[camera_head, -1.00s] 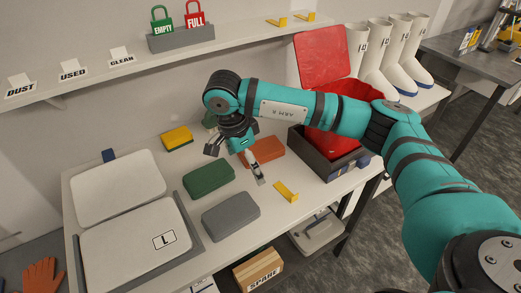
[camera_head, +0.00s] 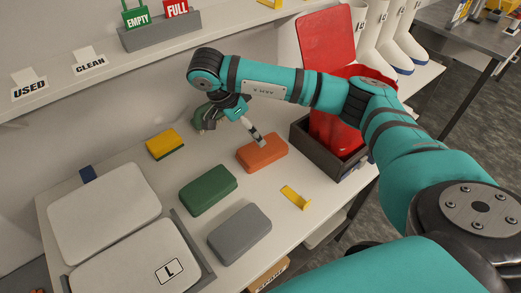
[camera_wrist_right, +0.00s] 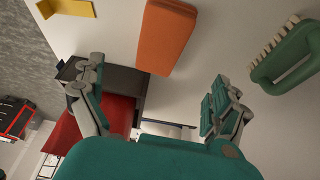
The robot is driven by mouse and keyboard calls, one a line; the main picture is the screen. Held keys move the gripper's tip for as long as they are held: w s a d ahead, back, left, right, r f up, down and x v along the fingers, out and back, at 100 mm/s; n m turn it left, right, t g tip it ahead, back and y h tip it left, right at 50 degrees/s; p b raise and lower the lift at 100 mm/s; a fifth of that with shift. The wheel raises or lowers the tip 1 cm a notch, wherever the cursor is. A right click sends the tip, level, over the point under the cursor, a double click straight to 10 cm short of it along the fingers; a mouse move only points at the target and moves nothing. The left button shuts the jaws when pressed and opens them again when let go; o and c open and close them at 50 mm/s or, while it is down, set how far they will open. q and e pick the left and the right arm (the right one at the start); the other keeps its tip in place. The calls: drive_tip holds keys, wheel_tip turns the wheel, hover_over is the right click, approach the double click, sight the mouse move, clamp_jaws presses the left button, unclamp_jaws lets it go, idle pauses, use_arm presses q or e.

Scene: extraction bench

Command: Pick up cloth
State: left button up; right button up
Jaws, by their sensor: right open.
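Three folded, cloth-like pads lie on the white bench: an orange one (camera_head: 265,155), a green one (camera_head: 208,190) and a grey one (camera_head: 240,232). Which one the task means, I cannot tell. My right gripper (camera_head: 232,127) is open and empty above the bench, just behind and left of the orange pad. In the right wrist view my right gripper (camera_wrist_right: 152,88) has its fingers wide apart, with the orange pad (camera_wrist_right: 167,36) ahead between them, not touched. My left gripper is not in view.
A yellow-green sponge (camera_head: 166,144) and a green brush (camera_wrist_right: 288,57) lie near the gripper. A dark box with a red liner (camera_head: 335,130) stands right of the orange pad. A yellow bracket (camera_head: 295,198) lies in front. A labelled shelf (camera_head: 60,95) runs behind.

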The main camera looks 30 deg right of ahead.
hover_over(262, 149)
drive_tip(key=a, duration=0.3)
drive_tip(key=f, duration=0.5)
drive_tip(key=shift+d+f+b, duration=0.25)
drive_tip(key=shift+b, duration=0.1)
drive_tip(key=p+x, duration=0.1)
drive_tip(key=x, duration=0.1)
drive_tip(key=shift+d+f, duration=0.2)
drive_tip(key=p+x, duration=0.1)
drive_tip(key=x, duration=0.2)
drive_tip(key=shift+f+p, duration=0.3)
drive_tip(key=shift+f, duration=0.05)
drive_tip(key=shift+d+f, duration=0.25)
drive_tip(key=shift+f, duration=0.1)
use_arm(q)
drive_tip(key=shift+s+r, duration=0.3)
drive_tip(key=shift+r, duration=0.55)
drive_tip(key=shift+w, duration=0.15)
use_arm(e)
drive_tip(key=shift+w, duration=0.1)
drive_tip(key=c, duration=1.1)
